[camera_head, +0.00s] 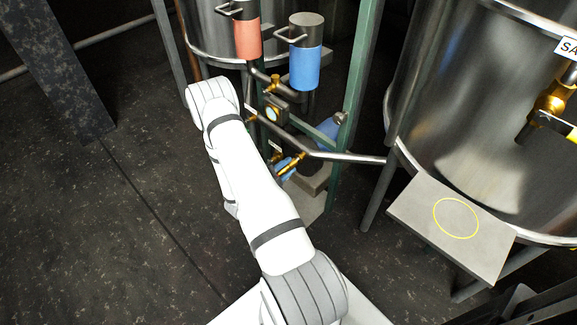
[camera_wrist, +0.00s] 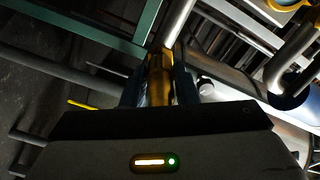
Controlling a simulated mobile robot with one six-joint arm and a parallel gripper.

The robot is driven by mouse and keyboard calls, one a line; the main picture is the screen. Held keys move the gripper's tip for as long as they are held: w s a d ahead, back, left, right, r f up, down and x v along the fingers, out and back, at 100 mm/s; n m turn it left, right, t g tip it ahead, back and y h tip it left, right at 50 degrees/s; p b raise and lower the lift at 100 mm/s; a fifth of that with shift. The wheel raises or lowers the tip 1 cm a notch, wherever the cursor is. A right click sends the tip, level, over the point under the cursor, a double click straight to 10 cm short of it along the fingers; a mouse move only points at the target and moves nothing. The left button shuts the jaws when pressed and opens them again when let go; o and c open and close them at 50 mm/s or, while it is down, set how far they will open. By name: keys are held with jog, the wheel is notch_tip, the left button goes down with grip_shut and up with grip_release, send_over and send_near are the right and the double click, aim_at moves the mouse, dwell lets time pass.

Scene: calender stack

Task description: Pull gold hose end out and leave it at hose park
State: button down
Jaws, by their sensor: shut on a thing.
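The gold hose end (camera_wrist: 158,78) stands between my gripper's two dark bluish fingers in the wrist view, in line with a grey pipe (camera_wrist: 181,20). My gripper (camera_wrist: 158,92) is shut on it. In the head view, gold (camera_head: 297,158) shows beside blue finger-like parts (camera_head: 286,167) at the lower pipework; my white arm hides much of the wrist there. I cannot tell whether the hose end is still seated in a socket. A grey plate (camera_head: 425,212) with a yellow ring at the right may be the hose park; its top is bare.
A green frame (camera_head: 352,85) stands close around the pipework. A silver pipe (camera_head: 345,157) runs right towards a large steel tank (camera_head: 465,110). A red canister (camera_head: 247,40) and a blue canister (camera_head: 305,67) stand above. Open dark floor lies at the left.

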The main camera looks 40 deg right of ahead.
jog(key=shift+s+a, duration=0.15)
jog(key=shift+a, duration=1.25)
